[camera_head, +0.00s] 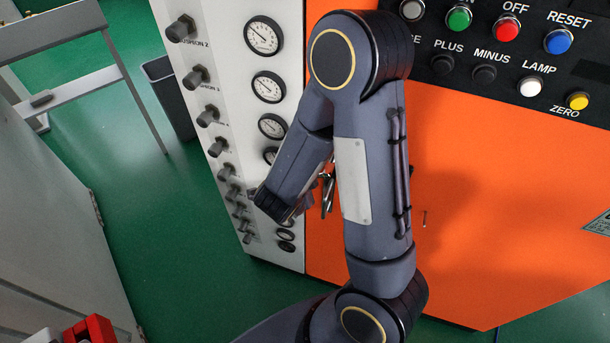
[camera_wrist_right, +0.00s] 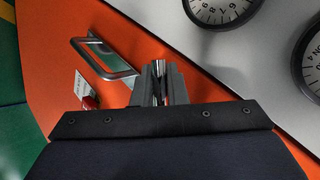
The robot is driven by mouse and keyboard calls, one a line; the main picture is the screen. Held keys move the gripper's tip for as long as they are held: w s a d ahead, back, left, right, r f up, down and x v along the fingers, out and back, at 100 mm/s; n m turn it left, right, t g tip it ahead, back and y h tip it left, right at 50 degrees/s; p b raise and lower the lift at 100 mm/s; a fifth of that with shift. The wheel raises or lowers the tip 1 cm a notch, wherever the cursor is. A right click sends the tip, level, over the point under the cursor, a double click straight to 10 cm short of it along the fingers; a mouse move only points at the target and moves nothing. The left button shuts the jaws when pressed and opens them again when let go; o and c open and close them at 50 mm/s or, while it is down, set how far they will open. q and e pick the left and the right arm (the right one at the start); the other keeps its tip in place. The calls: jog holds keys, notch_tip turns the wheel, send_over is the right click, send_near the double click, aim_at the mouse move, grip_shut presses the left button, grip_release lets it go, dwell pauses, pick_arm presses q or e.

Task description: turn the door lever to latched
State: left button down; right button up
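My right arm fills the middle of the head view and hides much of the orange panel (camera_head: 490,220). My right gripper (camera_head: 328,190) is mostly hidden behind its own wrist there, close to the panel. In the right wrist view the fingers (camera_wrist_right: 161,72) point at the orange surface and stand close together. A shiny metal piece shows between their tips; I cannot tell if it is the door lever or part of the fingers. A bent metal loop handle (camera_wrist_right: 125,73) is left of the fingers, apart from them.
A small red part (camera_wrist_right: 89,102) beside a white label is partly hidden by the gripper body. A pale panel with gauges (camera_head: 263,35) and knobs (camera_head: 196,77) adjoins the orange panel. Coloured buttons (camera_head: 507,28) are above. A grey bin (camera_head: 170,95) stands on the green floor.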

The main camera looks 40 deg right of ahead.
jog(key=o, duration=0.4)
jog(key=shift+o, duration=0.2)
jog(key=v, duration=0.7)
jog(key=shift+s+a+r+p, duration=0.15)
jog(key=shift+s+a+p, duration=0.1)
jog(key=shift+a+p, duration=0.05)
